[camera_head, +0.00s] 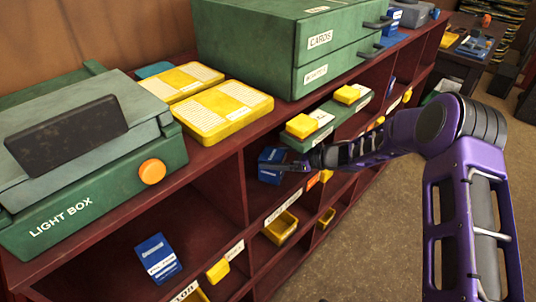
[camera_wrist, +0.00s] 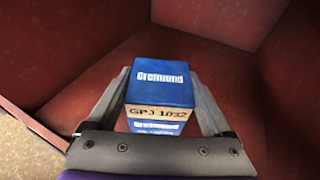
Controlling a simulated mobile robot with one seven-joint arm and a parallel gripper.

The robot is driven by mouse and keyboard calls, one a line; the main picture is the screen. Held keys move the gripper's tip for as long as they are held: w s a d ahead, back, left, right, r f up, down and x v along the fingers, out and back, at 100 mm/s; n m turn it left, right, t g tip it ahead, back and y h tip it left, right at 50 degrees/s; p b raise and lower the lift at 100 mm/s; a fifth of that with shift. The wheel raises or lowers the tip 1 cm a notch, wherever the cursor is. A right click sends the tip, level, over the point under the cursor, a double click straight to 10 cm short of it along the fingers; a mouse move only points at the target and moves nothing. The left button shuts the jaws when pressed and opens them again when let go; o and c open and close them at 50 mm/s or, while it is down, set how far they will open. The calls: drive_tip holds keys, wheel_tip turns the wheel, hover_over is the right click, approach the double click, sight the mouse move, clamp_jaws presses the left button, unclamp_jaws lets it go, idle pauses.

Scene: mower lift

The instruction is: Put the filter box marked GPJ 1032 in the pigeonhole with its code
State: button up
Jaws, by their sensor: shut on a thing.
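The blue filter box (camera_wrist: 162,84) has a tan band reading GPJ 1032 and sits between my two fingers in the wrist view. My gripper (camera_wrist: 160,95) is shut on it. In the head view the same blue box (camera_head: 269,165) is at the mouth of an upper pigeonhole, with my gripper (camera_head: 294,167) at its right side. Red-brown walls of a pigeonhole (camera_wrist: 90,50) surround the box in the wrist view. Part of the box's lower front is hidden by the gripper body. The code label of this pigeonhole cannot be read.
A light box (camera_head: 60,200), yellow cases (camera_head: 222,110) and a green card cabinet (camera_head: 290,45) stand on the shelf top. Another blue box (camera_head: 157,258) lies in a lower left pigeonhole. Yellow bins (camera_head: 281,228) sit in lower holes. Open floor (camera_head: 400,240) lies at the right.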

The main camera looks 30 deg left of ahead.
drive_tip(key=shift+f, duration=0.2)
drive_tip(key=shift+f, duration=0.15)
drive_tip(key=o, duration=1.5)
drive_tip(key=shift+r, duration=0.25)
drive_tip(key=v, duration=1.2)
drive_tip(key=shift+d+f, duration=0.1)
